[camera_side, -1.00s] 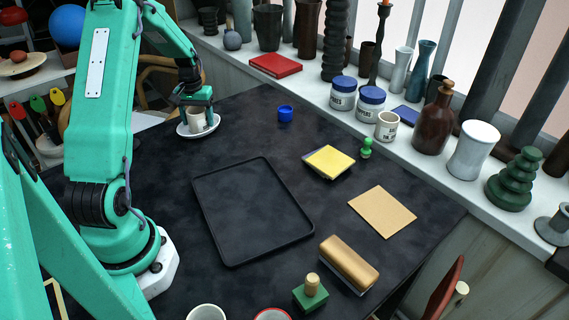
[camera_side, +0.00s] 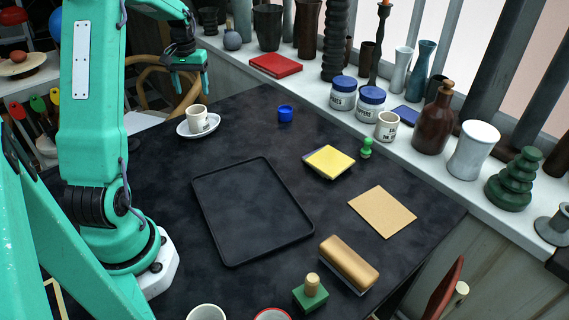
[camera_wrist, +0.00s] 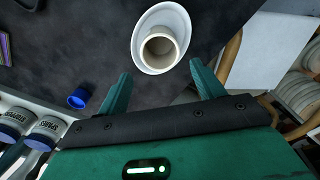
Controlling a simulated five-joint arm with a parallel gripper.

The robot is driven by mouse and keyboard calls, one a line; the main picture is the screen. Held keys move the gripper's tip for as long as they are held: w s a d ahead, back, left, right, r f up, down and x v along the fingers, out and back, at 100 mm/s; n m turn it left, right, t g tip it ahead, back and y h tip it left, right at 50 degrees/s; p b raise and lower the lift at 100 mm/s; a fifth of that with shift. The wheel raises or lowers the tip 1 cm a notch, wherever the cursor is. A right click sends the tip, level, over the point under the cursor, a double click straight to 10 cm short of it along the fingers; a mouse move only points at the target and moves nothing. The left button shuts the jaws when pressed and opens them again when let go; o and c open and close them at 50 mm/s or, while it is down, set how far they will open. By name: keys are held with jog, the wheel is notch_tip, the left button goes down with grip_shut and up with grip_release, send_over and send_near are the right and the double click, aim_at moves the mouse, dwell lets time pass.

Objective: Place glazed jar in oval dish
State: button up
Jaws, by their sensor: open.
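The glazed jar (camera_side: 197,117), small and cream with dark marking, stands upright in the white oval dish (camera_side: 184,131) at the far left of the dark table. In the wrist view the jar (camera_wrist: 160,48) is seen from above, inside the rim of the dish (camera_wrist: 143,22). My gripper (camera_side: 191,90) is open and empty, raised above and behind the jar in the side view. In the wrist view its two green fingers (camera_wrist: 160,78) are spread apart, and the jar lies beyond their tips, not touching them.
A small blue cup (camera_side: 285,114) stands right of the dish. A black tray (camera_side: 252,210) lies mid-table. A yellow pad (camera_side: 329,161), tan sheet (camera_side: 382,211) and gold-topped block (camera_side: 348,264) lie to the right. Jars and vases line the white sill (camera_side: 310,92).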

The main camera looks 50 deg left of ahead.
dwell(0.5)
jog(key=d+r+m+t, duration=0.1)
jog(key=d+r, duration=0.3)
jog(key=d, duration=0.3)
jog(key=d+r+m+t+y, duration=0.1)
jog(key=d+r+m, duration=0.15)
jog(key=d, duration=0.45)
jog(key=d+r+m, duration=0.1)
jog(key=d+r, duration=0.3)
jog(key=d, duration=0.3)
jog(key=s+d+m+t+h, duration=0.1)
jog(key=s+d+m+t, duration=0.2)
jog(key=s+d, duration=0.8)
jog(key=d+m, duration=0.1)
jog(key=d, duration=0.3)
jog(key=shift+s+d+r+t, duration=0.25)
jog(key=shift+s+r+t, duration=0.05)
